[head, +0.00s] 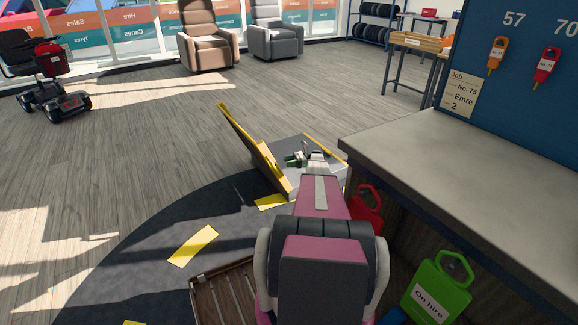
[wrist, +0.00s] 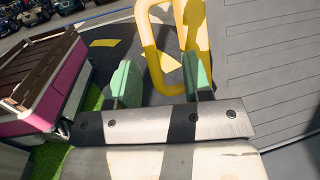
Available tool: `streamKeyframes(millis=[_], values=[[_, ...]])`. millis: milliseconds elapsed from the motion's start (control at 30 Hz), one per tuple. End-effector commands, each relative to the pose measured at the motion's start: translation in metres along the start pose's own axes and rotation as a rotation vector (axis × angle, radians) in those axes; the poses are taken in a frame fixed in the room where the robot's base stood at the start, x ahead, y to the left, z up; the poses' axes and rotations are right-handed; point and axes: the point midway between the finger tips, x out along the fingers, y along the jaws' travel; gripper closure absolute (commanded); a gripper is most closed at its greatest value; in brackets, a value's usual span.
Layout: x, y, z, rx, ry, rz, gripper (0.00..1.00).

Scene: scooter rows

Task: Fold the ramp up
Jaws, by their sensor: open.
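The ramp (head: 253,146) shows in the head view as a tilted panel with yellow edges, its far end raised off the floor. It stands beside a flat grey platform (head: 325,148) with yellow edging. My gripper (head: 298,158) is over the platform, just right of the panel. In the wrist view my gripper (wrist: 160,68) is open, with its two green fingers apart. A thick yellow loop handle (wrist: 149,45) stands in front of and between the fingers; I cannot tell whether they touch it. A grey grooved panel (wrist: 265,50) fills the right of that view. My arm hides part of the platform.
A grey workbench (head: 460,150) stands close on the right, with a red tag (head: 368,205) and a green "On hire" tag (head: 437,290) below its edge. A red scooter (head: 50,75) and armchairs (head: 208,40) are far back. The wooden floor on the left is clear.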

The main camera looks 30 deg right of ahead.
Motion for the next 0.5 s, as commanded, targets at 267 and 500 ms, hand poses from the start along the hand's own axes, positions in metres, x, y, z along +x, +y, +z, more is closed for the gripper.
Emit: streamKeyframes(millis=[267,500], values=[[0.038,0.01,0.036,0.0,-0.001,0.003,0.55],[0.083,0.019,0.058,0.0,0.0,0.003,0.55]])
